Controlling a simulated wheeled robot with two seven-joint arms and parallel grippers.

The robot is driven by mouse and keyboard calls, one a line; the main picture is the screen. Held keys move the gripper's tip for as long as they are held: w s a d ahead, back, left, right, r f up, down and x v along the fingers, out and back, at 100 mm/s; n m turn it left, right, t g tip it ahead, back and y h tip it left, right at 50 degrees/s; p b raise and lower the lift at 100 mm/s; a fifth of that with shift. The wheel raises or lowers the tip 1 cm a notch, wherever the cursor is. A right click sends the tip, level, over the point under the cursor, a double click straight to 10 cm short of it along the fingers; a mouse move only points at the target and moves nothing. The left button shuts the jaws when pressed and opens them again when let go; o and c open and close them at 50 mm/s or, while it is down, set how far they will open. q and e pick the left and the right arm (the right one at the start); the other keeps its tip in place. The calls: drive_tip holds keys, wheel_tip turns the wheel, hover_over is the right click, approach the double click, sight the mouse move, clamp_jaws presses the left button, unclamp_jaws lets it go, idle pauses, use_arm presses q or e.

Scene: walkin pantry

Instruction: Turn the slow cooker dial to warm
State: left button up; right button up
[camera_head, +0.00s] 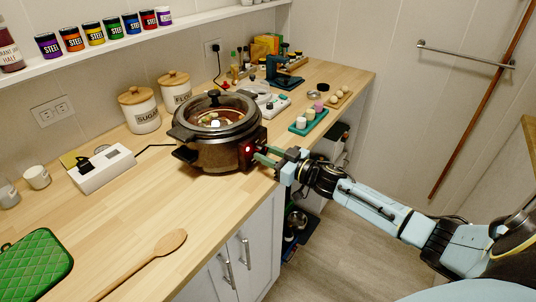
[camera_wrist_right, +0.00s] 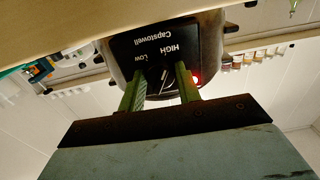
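The slow cooker (camera_head: 218,130) stands on the wooden counter, dark and round, with a glass lid showing food inside. Its black control panel (camera_wrist_right: 150,38) shows upside down in the right wrist view, with "HIGH", "Low" and "Capstowell" on it. The dark dial (camera_wrist_right: 160,78) with a pale pointer line is partly hidden by the fingers. A red light (camera_wrist_right: 196,79) glows beside it. My right gripper (camera_head: 260,156) is at the panel. Its green fingers are apart, one on each side of the dial; I cannot tell whether they touch it. My left gripper is not in view.
A white device (camera_head: 102,168) and a wooden spoon (camera_head: 145,263) lie on the counter to the left. Sugar (camera_head: 143,115) and flour (camera_head: 176,95) canisters stand behind the cooker. A teal tray (camera_head: 308,121) is to its right.

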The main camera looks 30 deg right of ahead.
drive_tip(key=c, duration=0.4)
drive_tip(key=shift+c, duration=0.2)
